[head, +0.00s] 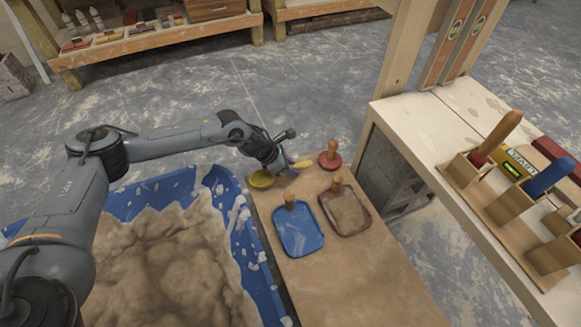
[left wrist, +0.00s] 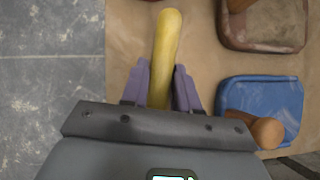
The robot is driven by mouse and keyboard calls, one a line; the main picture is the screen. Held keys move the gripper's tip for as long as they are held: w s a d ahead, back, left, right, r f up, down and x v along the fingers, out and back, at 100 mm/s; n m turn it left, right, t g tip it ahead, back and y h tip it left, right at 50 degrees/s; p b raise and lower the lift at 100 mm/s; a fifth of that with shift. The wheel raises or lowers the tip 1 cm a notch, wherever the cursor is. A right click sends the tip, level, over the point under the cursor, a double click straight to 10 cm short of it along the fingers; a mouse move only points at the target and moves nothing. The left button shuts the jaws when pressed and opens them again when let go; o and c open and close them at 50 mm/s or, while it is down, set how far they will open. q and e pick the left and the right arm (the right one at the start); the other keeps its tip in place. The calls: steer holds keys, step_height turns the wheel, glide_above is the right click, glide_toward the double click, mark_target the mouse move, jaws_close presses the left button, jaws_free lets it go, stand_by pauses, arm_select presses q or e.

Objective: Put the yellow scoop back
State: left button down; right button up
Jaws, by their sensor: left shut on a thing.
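The yellow scoop (head: 262,180) is at the far left corner of the brown board (head: 345,275), by the rim of the blue tub. My left gripper (head: 287,171) is shut on its yellow handle, and the handle end sticks out to the right of the fingers. In the left wrist view the handle (left wrist: 168,42) runs up from between the purple fingers (left wrist: 160,88); the scoop's bowl is hidden there. I cannot tell whether the scoop touches the board. My right gripper is not in view.
Blue tub (head: 243,250) of sandy mortar stands left of the board. On the board are a blue float (head: 299,232), a brown float (head: 347,213) and a red round tool (head: 330,160). A pale bench (head: 430,125) at right has wooden holders (head: 505,205) with tools. The board's front is clear.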

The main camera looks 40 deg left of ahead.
arm_select(q)
steer(key=c, duration=0.8)
jaws_free()
steer(key=shift+f, duration=0.1)
